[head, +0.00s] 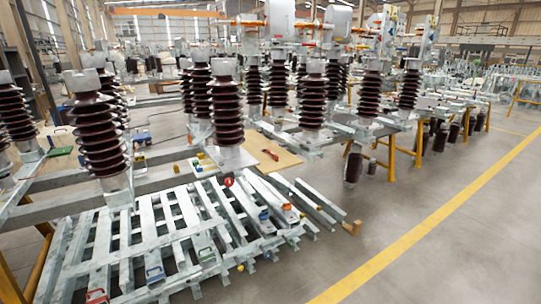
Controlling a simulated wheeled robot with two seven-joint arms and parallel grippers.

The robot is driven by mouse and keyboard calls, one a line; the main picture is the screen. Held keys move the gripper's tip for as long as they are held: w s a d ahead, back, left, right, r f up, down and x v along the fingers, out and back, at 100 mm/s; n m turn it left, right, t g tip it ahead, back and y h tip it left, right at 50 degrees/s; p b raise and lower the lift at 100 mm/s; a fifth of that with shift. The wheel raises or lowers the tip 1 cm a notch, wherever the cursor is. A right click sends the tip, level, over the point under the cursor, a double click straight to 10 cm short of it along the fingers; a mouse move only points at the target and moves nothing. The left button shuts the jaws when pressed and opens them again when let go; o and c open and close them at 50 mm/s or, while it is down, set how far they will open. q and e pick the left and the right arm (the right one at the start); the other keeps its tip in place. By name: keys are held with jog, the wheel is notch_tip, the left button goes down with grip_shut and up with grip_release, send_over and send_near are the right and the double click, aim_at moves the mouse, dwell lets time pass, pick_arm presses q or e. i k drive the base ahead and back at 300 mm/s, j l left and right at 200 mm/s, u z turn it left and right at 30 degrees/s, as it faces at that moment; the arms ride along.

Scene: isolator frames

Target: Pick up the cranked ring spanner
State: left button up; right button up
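I cannot make out the cranked ring spanner for certain. A small dark red tool-like item (270,154) lies on a wooden board (285,160) behind the slatted metal rack; it is too small to identify. Several small coloured items lie on the rack (130,235), among them a blue one (155,273), a red one (97,296), a dark green one (206,254) and another blue one (265,215). Neither of my grippers is in view.
Tall brown ribbed insulators (95,135) stand on grey steel frames at left and behind the rack. A red round item (228,182) is at the rack's far edge. Clear floor (400,225) lies right, with a yellow line (430,231).

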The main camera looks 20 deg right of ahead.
aim_at(272, 153)
jog(key=i+l+z, duration=0.1)
jog(key=i+l, duration=0.15)
jog(key=i, duration=0.25)
jog(key=i+l+u, duration=0.4)
jog(key=i+l, duration=0.25)
